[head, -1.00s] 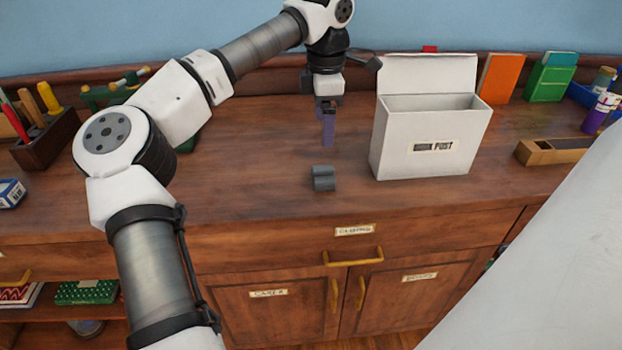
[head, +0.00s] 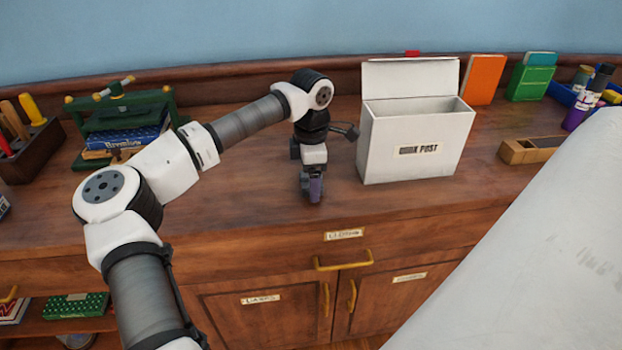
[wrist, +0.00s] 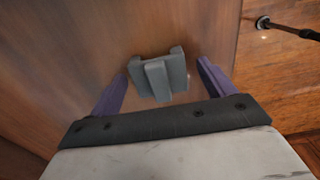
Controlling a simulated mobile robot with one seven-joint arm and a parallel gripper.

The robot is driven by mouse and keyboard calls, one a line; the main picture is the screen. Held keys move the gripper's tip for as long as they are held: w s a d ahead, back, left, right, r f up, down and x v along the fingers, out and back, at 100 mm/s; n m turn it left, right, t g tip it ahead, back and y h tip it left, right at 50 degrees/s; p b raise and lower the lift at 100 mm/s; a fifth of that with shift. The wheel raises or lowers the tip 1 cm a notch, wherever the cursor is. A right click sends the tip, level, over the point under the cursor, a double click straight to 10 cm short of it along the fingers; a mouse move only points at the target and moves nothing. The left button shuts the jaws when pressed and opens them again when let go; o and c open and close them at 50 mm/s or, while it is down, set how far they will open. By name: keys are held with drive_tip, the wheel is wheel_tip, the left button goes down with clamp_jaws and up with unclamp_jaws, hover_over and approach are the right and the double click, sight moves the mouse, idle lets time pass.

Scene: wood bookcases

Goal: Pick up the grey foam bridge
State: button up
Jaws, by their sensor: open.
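The grey foam bridge (wrist: 160,77) lies on the wooden cabinet top. In the wrist view it sits between the two purple fingers of my gripper (wrist: 162,70), with a gap on each side. My gripper is open and does not visibly touch it. In the head view my gripper (head: 315,192) points down at the worktop, left of the white box. There it hides most or all of the bridge.
The white book post box (head: 412,162) stands close to the right of my gripper. A wooden tray (head: 532,150) lies farther right. A green rack (head: 125,120) and a tool block (head: 30,150) stand at left. The front edge with its drawer handle (head: 343,262) is near.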

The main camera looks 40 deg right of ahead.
drive_tip(key=c, duration=1.1)
drive_tip(key=shift+o, duration=0.2)
drive_tip(key=shift+r, duration=0.1)
